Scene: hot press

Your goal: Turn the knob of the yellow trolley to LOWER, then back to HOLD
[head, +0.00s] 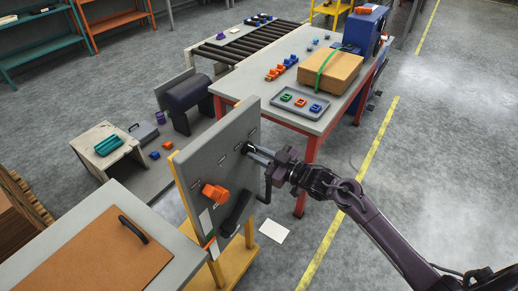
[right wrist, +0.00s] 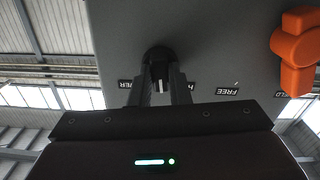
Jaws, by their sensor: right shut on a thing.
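The yellow trolley (head: 236,272) carries an upright grey panel (head: 212,155). A black knob (right wrist: 157,54) sits on the panel, with a white mark on its end. My right gripper (head: 256,152) is shut on this knob; in the right wrist view its two fingers (right wrist: 161,92) stand on either side of it. The white mark lies between the fingers, toward the bottom of the picture. Upside-down labels show beside it: one ending in "ER" (right wrist: 124,84), partly cut off, one mostly hidden behind a finger, and FREE (right wrist: 228,91). My left gripper is not in view.
An orange handle (head: 215,194) and a black bar (head: 237,213) stick out from the panel. A red-legged table (head: 228,86) with a tray (head: 301,114) and a carton (head: 322,75) stands behind. A grey worktop (head: 63,228) is at lower left. The floor at right is clear.

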